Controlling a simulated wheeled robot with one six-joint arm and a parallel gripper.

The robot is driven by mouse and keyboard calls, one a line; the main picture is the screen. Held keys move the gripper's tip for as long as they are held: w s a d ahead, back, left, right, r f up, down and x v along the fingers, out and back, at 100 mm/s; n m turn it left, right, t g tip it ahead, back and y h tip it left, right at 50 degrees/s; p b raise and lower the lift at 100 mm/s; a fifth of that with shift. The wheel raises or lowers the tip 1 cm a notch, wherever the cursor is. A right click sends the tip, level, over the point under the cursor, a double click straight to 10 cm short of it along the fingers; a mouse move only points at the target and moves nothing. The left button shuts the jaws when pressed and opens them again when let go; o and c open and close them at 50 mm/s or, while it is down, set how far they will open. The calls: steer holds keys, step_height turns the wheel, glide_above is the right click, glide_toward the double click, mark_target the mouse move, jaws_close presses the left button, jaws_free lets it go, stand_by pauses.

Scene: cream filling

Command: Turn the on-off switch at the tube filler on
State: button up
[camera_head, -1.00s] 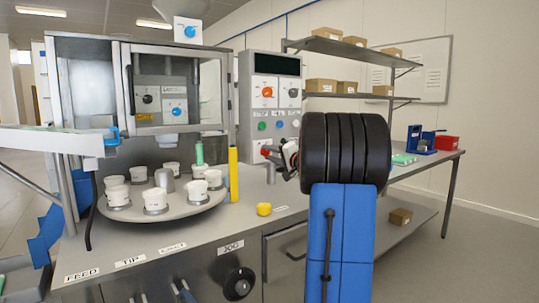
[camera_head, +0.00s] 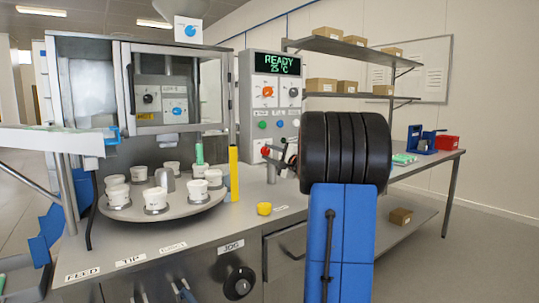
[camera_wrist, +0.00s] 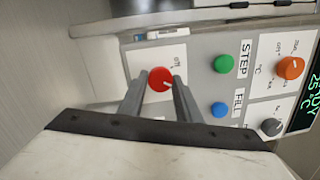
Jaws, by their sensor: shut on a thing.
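The on-off switch is a round red knob (camera_head: 266,151) low on the grey control panel (camera_head: 245,120) of the tube filler. In the wrist view the red knob (camera_wrist: 160,79) sits between the two grey fingertips of my gripper (camera_wrist: 158,86), beside a label reading "off". My gripper is shut on the knob. In the head view my gripper (camera_head: 279,156) reaches the knob from the right, partly hidden by my black arm joint. The panel's display (camera_head: 278,64) is lit and reads "READY 25 °C" in green.
Green (camera_head: 262,125) and blue (camera_head: 279,124) buttons and an orange dial (camera_head: 267,91) are close to the knob. A yellow post (camera_head: 233,173) and a turntable (camera_head: 150,210) with several white cups stand left. A small yellow object (camera_head: 264,208) lies on the bench.

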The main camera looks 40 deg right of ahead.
steer(key=shift+f, duration=0.1)
stand_by(0.3)
steer(key=o, duration=1.1)
steer(key=shift+c, duration=0.2)
steer(key=s+f, duration=0.1)
steer(key=s, duration=1.6)
steer(key=shift+s+a+f, duration=0.2)
steer(key=shift+a+f, duration=0.05)
steer(key=shift+a, duration=0.2)
